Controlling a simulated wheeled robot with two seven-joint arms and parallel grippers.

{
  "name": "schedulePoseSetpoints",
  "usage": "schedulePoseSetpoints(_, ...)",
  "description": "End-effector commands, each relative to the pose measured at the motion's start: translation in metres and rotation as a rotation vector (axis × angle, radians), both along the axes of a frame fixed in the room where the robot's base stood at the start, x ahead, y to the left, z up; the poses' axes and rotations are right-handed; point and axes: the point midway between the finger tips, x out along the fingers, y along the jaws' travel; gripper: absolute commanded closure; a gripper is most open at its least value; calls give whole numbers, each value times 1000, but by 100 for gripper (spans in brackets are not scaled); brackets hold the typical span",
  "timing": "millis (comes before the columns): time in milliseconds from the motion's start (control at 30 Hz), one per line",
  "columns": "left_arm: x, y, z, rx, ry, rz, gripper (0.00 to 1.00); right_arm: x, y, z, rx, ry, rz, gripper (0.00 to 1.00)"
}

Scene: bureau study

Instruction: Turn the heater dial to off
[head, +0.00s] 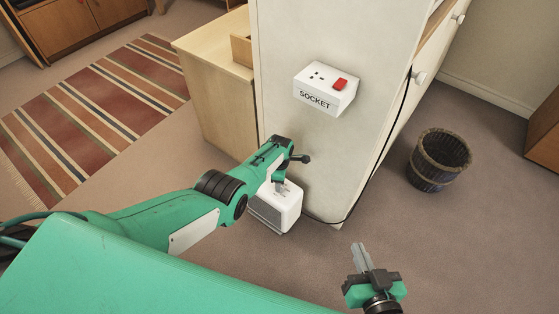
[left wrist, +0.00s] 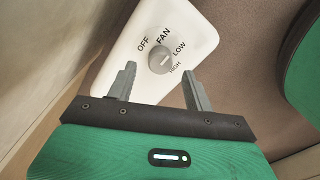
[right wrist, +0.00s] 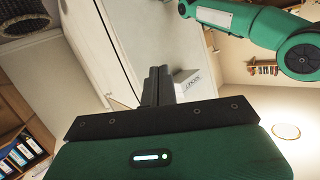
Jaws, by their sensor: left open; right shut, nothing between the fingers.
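The white heater (head: 283,208) stands on the floor beside the pale cabinet. In the left wrist view, its top face (left wrist: 195,25) carries OFF, FAN, LOW and HIGH labels around a round grey dial (left wrist: 157,58). A pale mark shows on the dial, but I cannot tell surely which label it points to. My left gripper (left wrist: 159,71) is open, with its fingertips on either side of the dial's near edge; contact is unclear. In the head view the left gripper (head: 279,178) is over the heater and hides the dial. My right gripper (head: 361,257) is shut and empty, away from the heater.
A white socket box (head: 318,97) with a red switch is on the cabinet (head: 290,45) above the heater. A black cable (head: 384,142) runs down the cabinet to the floor. A wicker basket (head: 440,160) stands right on open carpet. A striped rug (head: 95,110) lies left.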

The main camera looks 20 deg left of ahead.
Motion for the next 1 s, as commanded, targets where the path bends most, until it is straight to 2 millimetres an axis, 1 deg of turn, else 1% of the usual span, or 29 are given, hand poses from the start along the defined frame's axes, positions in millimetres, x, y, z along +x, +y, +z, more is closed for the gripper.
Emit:
schedulePoseSetpoints(33,0,0,6,0,-1,0,48,0,-3,2,-17,27,0,100)
schedulePoseSetpoints(367,0,1,27,0,-1,1,48,-9,-24,-12,-133,237,2,100)
schedulePoseSetpoints(667,1,1,48,0,-1,1,48,-18,-52,-13,-231,413,-18,100)
schedulePoseSetpoints(1000,1,1,74,0,-1,1,48,-38,-87,-8,-330,621,-53,100)
